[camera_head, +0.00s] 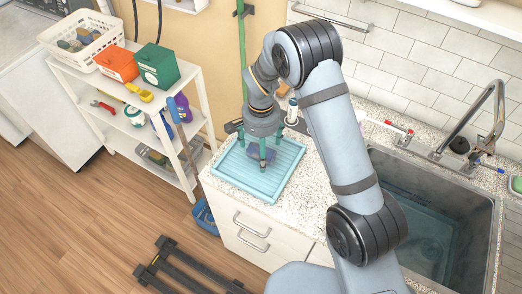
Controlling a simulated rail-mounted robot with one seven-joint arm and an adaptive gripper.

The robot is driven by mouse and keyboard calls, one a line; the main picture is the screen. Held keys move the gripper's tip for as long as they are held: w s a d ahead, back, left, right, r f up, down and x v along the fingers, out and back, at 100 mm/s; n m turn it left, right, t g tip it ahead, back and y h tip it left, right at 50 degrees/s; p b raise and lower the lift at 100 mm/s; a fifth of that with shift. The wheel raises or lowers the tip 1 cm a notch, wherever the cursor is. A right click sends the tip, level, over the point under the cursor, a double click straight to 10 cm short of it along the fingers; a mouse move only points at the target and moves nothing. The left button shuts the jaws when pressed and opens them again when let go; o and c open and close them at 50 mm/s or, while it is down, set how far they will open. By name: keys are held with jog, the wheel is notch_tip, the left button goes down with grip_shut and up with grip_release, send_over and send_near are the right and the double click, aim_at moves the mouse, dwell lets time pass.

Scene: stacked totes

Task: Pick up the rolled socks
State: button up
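A small dark blue bundle (254,153), which looks like the rolled socks, lies in the light blue ribbed tray (232,178) on the speckled counter. My gripper (268,149) points down over the tray, with its teal fingertips at the bundle. One fingertip shows in front of the bundle and another shows behind it to the right. The bundle is partly hidden by the near finger. I cannot tell whether the fingers touch it or how far they are closed.
A sink (430,215) with a faucet (485,110) is at the right. A white shelf cart (70,75) stands left, holding a basket (105,24), an orange box (117,64), a green box (157,66) and tools.

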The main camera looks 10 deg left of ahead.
jog(key=shift+f, duration=0.1)
jog(key=shift+c, duration=1.3)
jog(key=c, duration=1.1)
